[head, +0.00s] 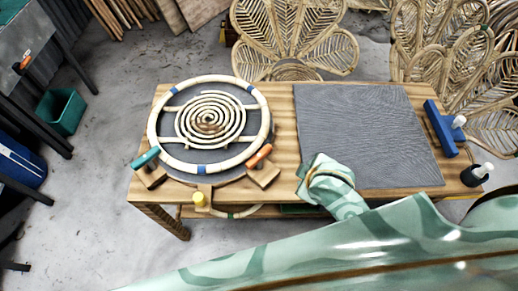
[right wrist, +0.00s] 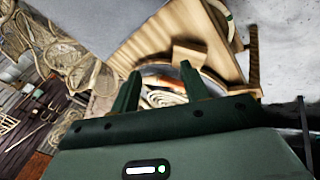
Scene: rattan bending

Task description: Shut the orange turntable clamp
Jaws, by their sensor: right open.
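The orange turntable clamp (head: 259,155) sits on a wooden block at the front right of the round turntable (head: 256,165). Its handle slants up to the right; I cannot tell whether it is open or shut. A rattan ring (head: 151,117) with a spiral inside lies on the turntable. My right arm comes in from the lower right, with its forearm end right of the clamp; its fingers are not discernible in the head view. In the right wrist view my right gripper (right wrist: 161,88) is open, with wood and pale rattan beyond the fingers. My left gripper is not in view.
A teal clamp (head: 145,159) and a yellow clamp (head: 199,199) stand at the turntable's left and front. A grey mat (head: 365,130) covers the right part of the wooden table. A blue tool (head: 440,130) and a dark bottle (head: 473,176) are at the right edge.

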